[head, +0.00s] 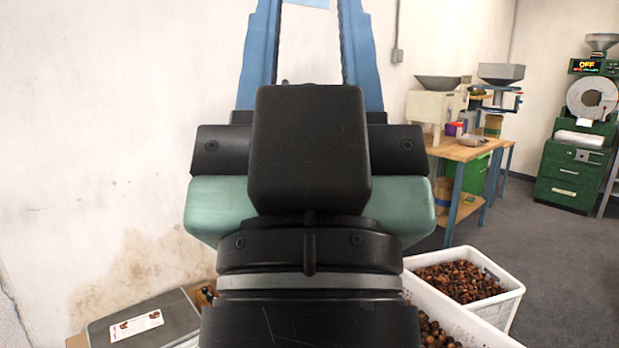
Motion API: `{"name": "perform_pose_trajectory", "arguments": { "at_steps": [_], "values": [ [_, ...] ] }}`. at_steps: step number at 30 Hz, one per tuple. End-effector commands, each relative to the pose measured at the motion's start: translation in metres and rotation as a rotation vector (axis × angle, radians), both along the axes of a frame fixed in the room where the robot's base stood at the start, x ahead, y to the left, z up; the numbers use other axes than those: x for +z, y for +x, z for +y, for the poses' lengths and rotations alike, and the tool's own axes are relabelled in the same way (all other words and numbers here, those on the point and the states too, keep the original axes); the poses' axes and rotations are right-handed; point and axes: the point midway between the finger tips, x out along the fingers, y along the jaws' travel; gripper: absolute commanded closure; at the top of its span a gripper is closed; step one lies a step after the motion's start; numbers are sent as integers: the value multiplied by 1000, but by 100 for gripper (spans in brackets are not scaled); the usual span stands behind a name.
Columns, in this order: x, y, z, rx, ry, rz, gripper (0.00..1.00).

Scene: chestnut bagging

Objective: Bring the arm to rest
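My gripper (310,30) fills the middle of the head view, pointing up and away in front of the pale wall. Its two blue fingers stand well apart, with bare wall showing between them. The fingertips run out of the top of the view. A small light blue patch (305,3) shows between the fingers at the top edge; I cannot tell what it is or whether it touches them. My black wrist and the green gripper body hide what lies behind them.
White crates of chestnuts (511,295) stand at lower right. A grey flat-topped device (143,325) with a label is at lower left. A wooden workbench (458,152) with machines and a green cabinet (571,178) stand at the back right. Grey floor (565,270) is clear at right.

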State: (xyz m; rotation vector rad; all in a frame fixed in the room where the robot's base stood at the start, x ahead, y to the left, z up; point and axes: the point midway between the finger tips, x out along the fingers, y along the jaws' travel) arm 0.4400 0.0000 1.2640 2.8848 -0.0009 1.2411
Motion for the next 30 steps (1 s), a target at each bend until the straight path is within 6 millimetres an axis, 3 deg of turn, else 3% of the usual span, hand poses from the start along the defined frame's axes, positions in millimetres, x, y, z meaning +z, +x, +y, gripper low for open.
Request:
{"name": "perform_pose_trajectory", "arguments": {
  "at_steps": [1,3,27,30],
  "values": [
    [27,0,0,0,0,0,61],
    [44,0,0,0,0,0,61],
    [242,0,1,2,-1,0,61],
    [260,0,1,2,-1,0,61]
  ]
}}
